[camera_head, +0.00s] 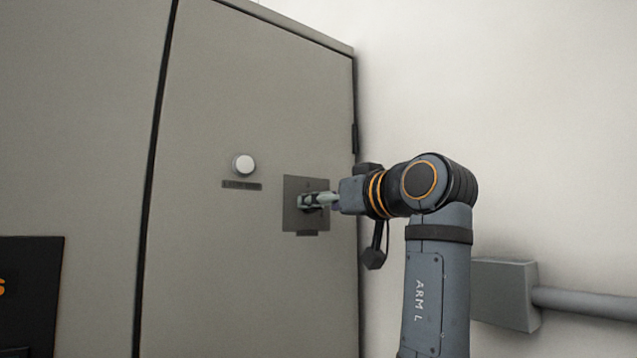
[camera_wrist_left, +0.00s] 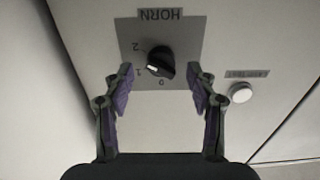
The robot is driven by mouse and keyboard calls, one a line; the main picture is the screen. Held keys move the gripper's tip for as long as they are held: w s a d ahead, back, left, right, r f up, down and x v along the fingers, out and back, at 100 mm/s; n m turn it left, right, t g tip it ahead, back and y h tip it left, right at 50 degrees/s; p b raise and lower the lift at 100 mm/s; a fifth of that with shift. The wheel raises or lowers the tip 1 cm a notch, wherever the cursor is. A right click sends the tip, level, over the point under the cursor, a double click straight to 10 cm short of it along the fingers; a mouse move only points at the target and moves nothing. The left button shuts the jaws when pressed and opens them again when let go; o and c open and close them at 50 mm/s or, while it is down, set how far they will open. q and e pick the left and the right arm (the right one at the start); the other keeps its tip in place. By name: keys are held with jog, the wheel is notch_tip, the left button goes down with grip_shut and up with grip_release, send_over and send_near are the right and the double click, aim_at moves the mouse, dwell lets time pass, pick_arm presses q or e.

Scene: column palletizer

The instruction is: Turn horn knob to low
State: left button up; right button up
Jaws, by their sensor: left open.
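The horn panel (camera_head: 305,228) is a dark grey square plate on the cabinet door; its knob is hidden behind my left gripper (camera_head: 315,202) in the head view. In the left wrist view, the plate (camera_wrist_left: 190,30) appears upside down with the word HORN and the marks 2, 1 and 0. The black knob (camera_wrist_left: 163,60) has a white pointer directed at or near the 1. My left gripper (camera_wrist_left: 160,75) is open, with its two fingertips on either side of the knob and a visible gap at each side. My right gripper is in neither view.
A round white button (camera_head: 243,165) with a dark label below it is on the same door, left of the panel. A grey box with a pipe (camera_head: 505,294) is on the white wall at right. A black panel (camera_head: 30,295) is at lower left.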

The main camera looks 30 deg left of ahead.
pick_arm(q)
jog(key=x, duration=0.2)
jog(key=shift+a+p, duration=0.3)
jog(key=shift+p, duration=0.05)
jog(key=shift+d+f, duration=0.1)
jog(key=shift+d, duration=0.05)
jog(key=shift+d, duration=0.1)
jog(key=shift+c, duration=0.2)
jog(key=c, duration=1.1)
jog(key=n, duration=1.1)
jog(key=shift+n, duration=0.5)
